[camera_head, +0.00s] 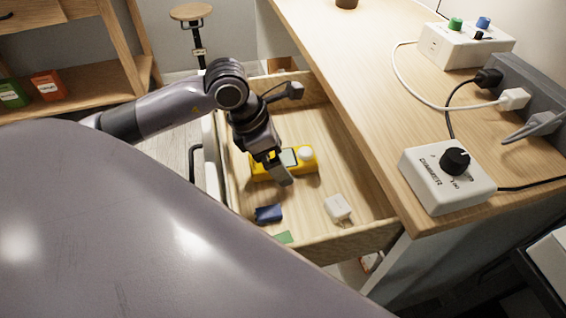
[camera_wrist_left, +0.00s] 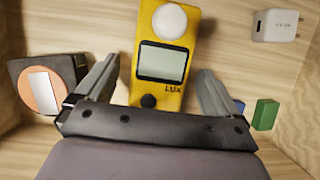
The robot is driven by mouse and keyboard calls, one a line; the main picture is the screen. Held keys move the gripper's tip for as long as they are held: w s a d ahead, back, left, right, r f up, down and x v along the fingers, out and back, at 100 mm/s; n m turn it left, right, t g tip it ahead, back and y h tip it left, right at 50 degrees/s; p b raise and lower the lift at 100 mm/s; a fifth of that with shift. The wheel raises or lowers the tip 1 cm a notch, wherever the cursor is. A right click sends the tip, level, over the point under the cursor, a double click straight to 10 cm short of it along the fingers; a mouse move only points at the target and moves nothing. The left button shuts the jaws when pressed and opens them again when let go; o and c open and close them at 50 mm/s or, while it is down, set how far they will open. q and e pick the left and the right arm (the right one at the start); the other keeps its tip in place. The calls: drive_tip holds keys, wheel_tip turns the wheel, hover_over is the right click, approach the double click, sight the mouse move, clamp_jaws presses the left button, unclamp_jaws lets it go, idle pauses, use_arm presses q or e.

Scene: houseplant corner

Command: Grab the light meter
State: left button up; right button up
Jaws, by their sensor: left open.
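The light meter (camera_head: 308,167) is a yellow box with a white dome and a small grey display, lying in the open drawer. In the left wrist view my left gripper (camera_wrist_left: 157,88) is open, with one finger on each side of the meter's lower part. Whether the fingers touch it I cannot tell. My right gripper is out of view.
The drawer (camera_head: 340,240) also holds a white charger (camera_head: 337,207), a blue item (camera_head: 268,213) and a green item (camera_head: 284,238). A dark box with an orange disc (camera_wrist_left: 40,92) lies left in the wrist view. The desk (camera_head: 345,70) bears a dimmer box (camera_head: 430,180).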

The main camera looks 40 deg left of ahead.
use_arm(q)
drive_tip(key=c, duration=1.2)
drive_tip(key=shift+c, duration=0.2)
